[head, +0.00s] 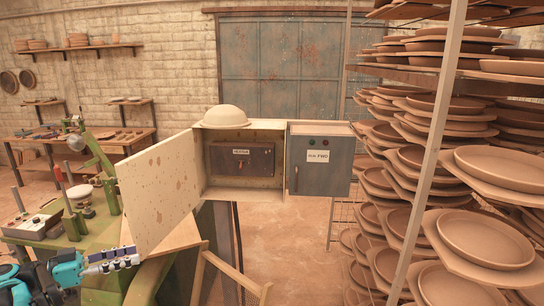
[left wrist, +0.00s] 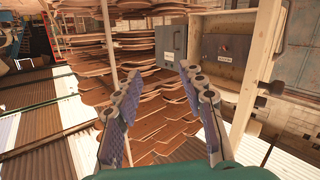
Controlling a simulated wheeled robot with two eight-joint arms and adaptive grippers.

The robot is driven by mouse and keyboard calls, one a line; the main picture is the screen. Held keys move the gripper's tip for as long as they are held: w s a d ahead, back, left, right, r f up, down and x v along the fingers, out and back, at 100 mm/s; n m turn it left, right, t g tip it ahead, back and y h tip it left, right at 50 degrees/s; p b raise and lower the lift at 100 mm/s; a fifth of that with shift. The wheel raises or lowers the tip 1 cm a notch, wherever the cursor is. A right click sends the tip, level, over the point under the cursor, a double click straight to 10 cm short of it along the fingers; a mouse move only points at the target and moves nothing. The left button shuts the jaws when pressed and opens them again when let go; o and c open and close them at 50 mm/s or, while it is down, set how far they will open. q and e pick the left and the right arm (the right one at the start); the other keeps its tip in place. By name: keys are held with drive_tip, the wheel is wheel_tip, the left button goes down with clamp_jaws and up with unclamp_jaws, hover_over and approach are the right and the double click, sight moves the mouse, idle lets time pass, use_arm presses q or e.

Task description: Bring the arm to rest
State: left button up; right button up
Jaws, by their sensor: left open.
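My left gripper (head: 136,258) is low at the left in the head view, its teal arm coming in from the left edge. It is in front of and below the open cabinet door, and I cannot tell the exact gap. In the left wrist view, my left gripper (left wrist: 161,72) has its two padded fingers spread apart with nothing between them. My right gripper is not in view.
An open cabinet (head: 268,193) holds a dark labelled box (head: 242,166); its speckled door (head: 158,192) swings left. A grey box (head: 318,176) adjoins it. A pale dome (head: 225,116) sits on top. Plate racks (head: 428,150) fill the right. A green machine (head: 75,245) stands left.

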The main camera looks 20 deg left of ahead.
use_arm(q)
drive_tip(key=w+d+f+n+g+y+b, duration=0.15)
drive_tip(key=d+f, duration=0.25)
drive_tip(key=d, duration=0.4)
drive_tip(key=w+d+f+n+g+b, duration=0.1)
drive_tip(key=w+d+f+g+b, duration=0.15)
drive_tip(key=d+f, duration=0.4)
drive_tip(key=w+d+f+n+g+y+b, duration=0.1)
drive_tip(key=w+d+f+g+b, duration=0.15)
drive_tip(key=d, duration=0.75)
drive_tip(key=s+d+f+y+b, duration=0.3)
drive_tip(key=s+d+f, duration=0.1)
drive_tip(key=d+f, duration=0.3)
drive_tip(key=s+d+f+y+b, duration=0.3)
drive_tip(key=s+d+f, duration=0.1)
drive_tip(key=d+f, duration=0.3)
drive_tip(key=shift+s+d+f+n, duration=0.25)
drive_tip(key=shift+f+n, duration=0.2)
drive_tip(key=shift+f, duration=0.7)
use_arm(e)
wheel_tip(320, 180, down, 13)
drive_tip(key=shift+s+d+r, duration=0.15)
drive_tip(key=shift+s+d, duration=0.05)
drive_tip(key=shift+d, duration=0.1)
use_arm(q)
drive_tip(key=shift+y, duration=0.25)
